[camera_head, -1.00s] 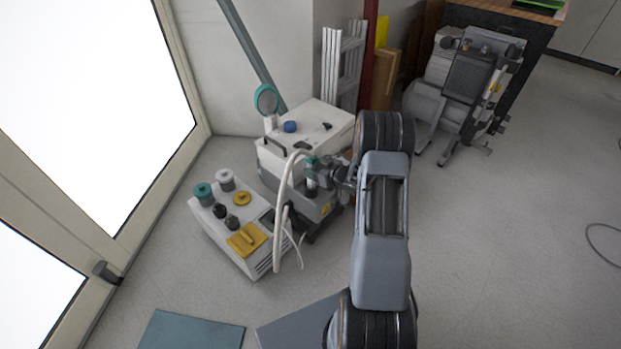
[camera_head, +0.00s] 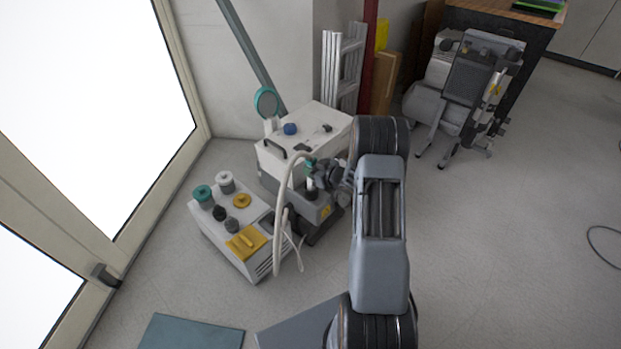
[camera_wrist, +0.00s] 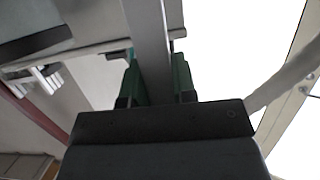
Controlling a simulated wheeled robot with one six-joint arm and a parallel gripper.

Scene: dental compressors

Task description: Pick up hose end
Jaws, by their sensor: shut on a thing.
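A pale hose (camera_head: 283,195) rises in a loop from beside the low white compressor unit, and its upper end bends over to my gripper (camera_head: 310,168). My gripper has green fingers and is shut on the hose end, above the grey base beside the white box. In the wrist view, my gripper (camera_wrist: 155,82) has its green fingers on both sides of a straight, pale grey piece (camera_wrist: 148,40), which looks like the held hose end. The exact contact is partly hidden by the dark gripper body.
The low white unit (camera_head: 259,259) with several knobs stands to the left. The white box (camera_head: 330,122) with a blue knob stands behind my gripper. A glazed door frame (camera_head: 160,190) is at far left. A grey machine (camera_head: 468,85) stands at back right. Right floor is mostly clear.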

